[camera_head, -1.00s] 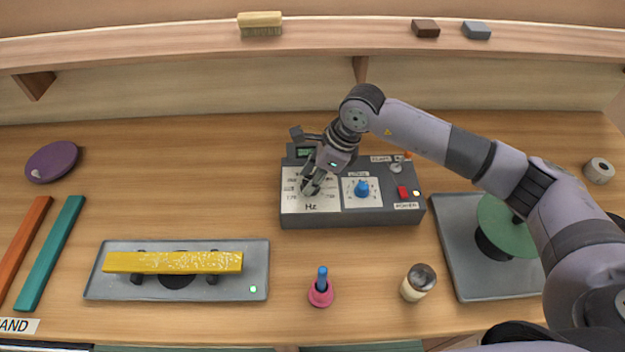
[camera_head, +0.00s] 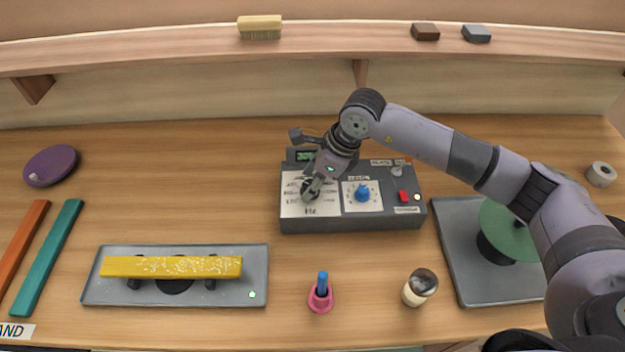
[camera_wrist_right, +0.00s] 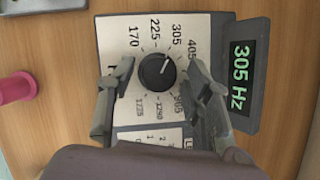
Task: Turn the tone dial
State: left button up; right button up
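The tone dial (camera_wrist_right: 156,72) is a black round knob with a white pointer on the Hz scale of a grey console (camera_head: 350,226). In the right wrist view its pointer aims near the 305 mark, and the green display (camera_wrist_right: 240,75) reads 305 Hz. My right gripper (camera_wrist_right: 160,68) is open above the dial, one finger on each side, with a visible gap between each fingertip and the knob. In the head view the right gripper (camera_head: 311,190) largely hides the dial. My left gripper is out of view.
The console also has a blue knob (camera_head: 362,193) and a red power switch (camera_head: 403,196). In front stand a pink holder (camera_head: 320,299) with a blue stick and a small jar (camera_head: 419,288). A tray (camera_head: 90,290) with a yellow bar lies left; another tray (camera_head: 462,285) lies right.

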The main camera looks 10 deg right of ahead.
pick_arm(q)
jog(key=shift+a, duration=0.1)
pick_arm(e)
jog(key=shift+r, duration=0.1)
jog(key=v, duration=1.1)
jog(key=shift+d+r, duration=0.2)
jog(key=shift+r, duration=0.15)
jog(key=shift+s, duration=0.1)
dwell(0.8)
